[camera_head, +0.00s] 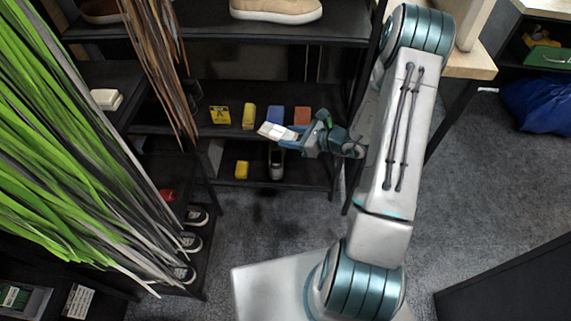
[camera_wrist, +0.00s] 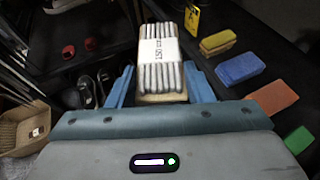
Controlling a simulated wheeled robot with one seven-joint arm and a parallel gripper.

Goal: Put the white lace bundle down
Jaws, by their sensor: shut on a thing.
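The white lace bundle (camera_wrist: 160,60) is a stack of white strands with a paper band around it. My gripper (camera_wrist: 158,85) is shut on it, with a blue finger on each side. In the head view my gripper (camera_head: 288,134) holds the lace bundle (camera_head: 274,131) in front of the black shelf unit, close to the middle shelf (camera_head: 180,129). The head view does not clearly show whether the bundle touches the shelf.
A yellow card (camera_head: 220,115), a yellow block (camera_head: 249,117), a blue block (camera_head: 275,114) and an orange block (camera_head: 302,116) stand on the middle shelf. A yellow item (camera_head: 241,170) and a shoe (camera_head: 276,165) are below. Green strips (camera_head: 60,150) hang at left.

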